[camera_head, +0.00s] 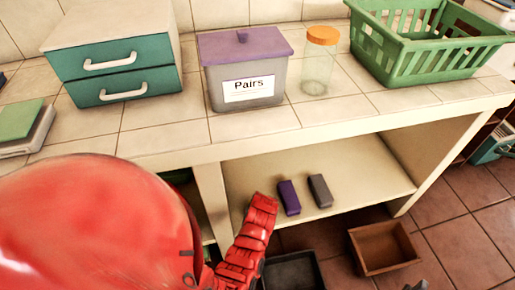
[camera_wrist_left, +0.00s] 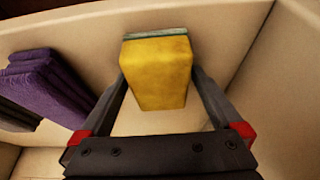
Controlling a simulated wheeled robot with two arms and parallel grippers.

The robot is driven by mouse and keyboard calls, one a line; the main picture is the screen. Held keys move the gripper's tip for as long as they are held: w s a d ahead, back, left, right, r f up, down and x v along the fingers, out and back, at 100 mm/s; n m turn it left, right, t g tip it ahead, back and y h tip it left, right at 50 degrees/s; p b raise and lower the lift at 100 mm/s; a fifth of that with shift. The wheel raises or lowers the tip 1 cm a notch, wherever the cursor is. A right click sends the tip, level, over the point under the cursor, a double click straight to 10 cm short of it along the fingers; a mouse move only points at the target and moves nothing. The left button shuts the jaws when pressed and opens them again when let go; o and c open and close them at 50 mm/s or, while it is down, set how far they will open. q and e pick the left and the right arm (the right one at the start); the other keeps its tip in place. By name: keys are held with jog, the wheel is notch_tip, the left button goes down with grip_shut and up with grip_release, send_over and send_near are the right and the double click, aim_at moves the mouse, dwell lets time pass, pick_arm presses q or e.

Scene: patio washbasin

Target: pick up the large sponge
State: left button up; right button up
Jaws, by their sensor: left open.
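The large sponge (camera_wrist_left: 158,72), a yellow block with a green layer on its far side, shows in the left wrist view. It is on the pale shelf inside the counter. My left gripper (camera_wrist_left: 158,95) is open, with one dark finger on each side of the sponge. I cannot tell whether the fingers touch it. In the head view, the sponge and my left gripper are hidden by my red arm and the counter. A small grey tip at the bottom edge of the head view may belong to my right gripper (camera_head: 417,286); its jaws cannot be made out.
Purple folded cloths (camera_wrist_left: 52,85) lie left of the sponge; purple (camera_head: 288,198) and grey (camera_head: 320,191) bundles are on the lower shelf. The countertop holds a lidded "Pairs" box (camera_head: 243,75), a jar (camera_head: 318,65) and a green basket (camera_head: 415,60). A brown crate (camera_head: 383,248) stands on the floor.

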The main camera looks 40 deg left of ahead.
pick_arm(q)
jog(key=c, duration=1.4)
jog(key=shift+o, duration=0.2)
jog(key=shift+r+p, duration=0.35)
jog(key=shift+r, duration=0.35)
notch_tip(320, 180, up, 2)
jog(key=shift+r+p, duration=0.25)
jog(key=shift+p, duration=0.05)
jog(key=s+d+r+p, duration=0.1)
jog(key=s+d, duration=0.9)
jog(key=d, duration=0.2)
jog(key=shift+s+r+p, duration=0.2)
jog(key=shift+r+p, duration=0.1)
jog(key=shift+d, duration=0.1)
